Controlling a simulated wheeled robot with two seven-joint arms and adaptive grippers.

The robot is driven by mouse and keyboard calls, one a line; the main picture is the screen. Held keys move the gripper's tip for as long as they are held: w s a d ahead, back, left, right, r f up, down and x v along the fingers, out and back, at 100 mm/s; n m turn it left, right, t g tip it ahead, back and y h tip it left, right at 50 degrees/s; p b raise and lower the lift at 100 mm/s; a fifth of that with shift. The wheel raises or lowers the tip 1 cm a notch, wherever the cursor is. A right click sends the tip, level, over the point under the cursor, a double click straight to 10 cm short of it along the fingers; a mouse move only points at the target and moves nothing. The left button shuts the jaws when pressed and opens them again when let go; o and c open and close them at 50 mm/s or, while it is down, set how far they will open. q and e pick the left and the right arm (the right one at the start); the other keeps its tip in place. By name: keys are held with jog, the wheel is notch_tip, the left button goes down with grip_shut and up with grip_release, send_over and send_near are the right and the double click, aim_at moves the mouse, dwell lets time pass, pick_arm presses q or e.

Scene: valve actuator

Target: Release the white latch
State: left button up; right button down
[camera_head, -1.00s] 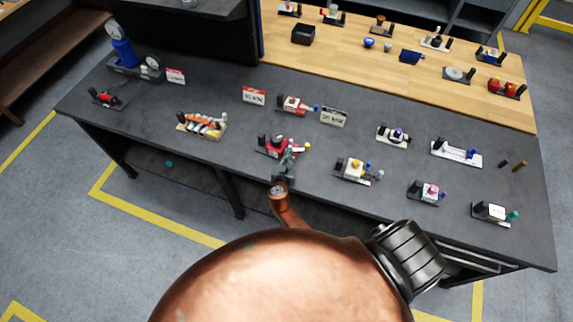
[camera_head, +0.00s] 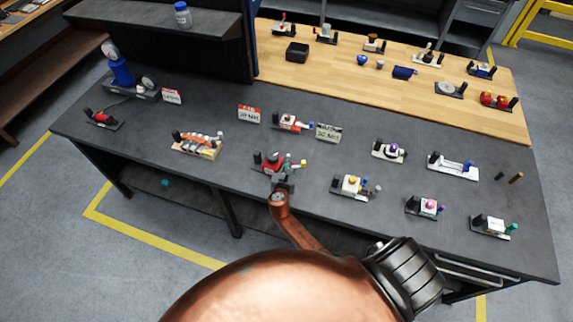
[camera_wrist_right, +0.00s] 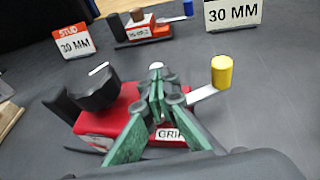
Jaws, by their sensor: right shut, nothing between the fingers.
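A red device (camera_wrist_right: 92,124) labelled GRIP has a black knob (camera_wrist_right: 95,90) and a pale lever (camera_wrist_right: 204,94) ending in a yellow cylinder (camera_wrist_right: 221,72). It also shows in the head view (camera_head: 268,163) near the table's front edge. My right gripper (camera_wrist_right: 157,80) is shut and empty, its green fingers over the middle of the device, between knob and yellow cylinder. A small white tip (camera_wrist_right: 156,65) shows just beyond the fingertips; whether they touch it I cannot tell. In the head view the right gripper (camera_head: 288,168) partly hides the device. The left gripper is out of view.
Red-and-white (camera_wrist_right: 74,40) and white 30 MM (camera_wrist_right: 233,12) signs stand behind, with another red device (camera_wrist_right: 147,30) between them. Several similar devices are spread over the dark table (camera_head: 340,165). A wooden surface (camera_head: 330,80) lies at the back.

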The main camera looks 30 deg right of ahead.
jog(key=shift+s+a, duration=0.1)
jog(key=shift+s+a, duration=0.1)
jog(key=shift+a, duration=0.15)
jog(key=s+a, duration=0.1)
jog(key=s, duration=0.1)
jog(key=s+a, duration=0.1)
jog(key=s, duration=0.1)
jog(key=s+a+r+p, duration=0.1)
jog(key=shift+s, duration=0.4)
jog(key=v, duration=0.6)
jog(key=shift+w+a+b, duration=0.1)
jog(key=shift+a+b, duration=0.25)
jog(key=shift+a, duration=0.2)
jog(key=shift+a+r, duration=0.1)
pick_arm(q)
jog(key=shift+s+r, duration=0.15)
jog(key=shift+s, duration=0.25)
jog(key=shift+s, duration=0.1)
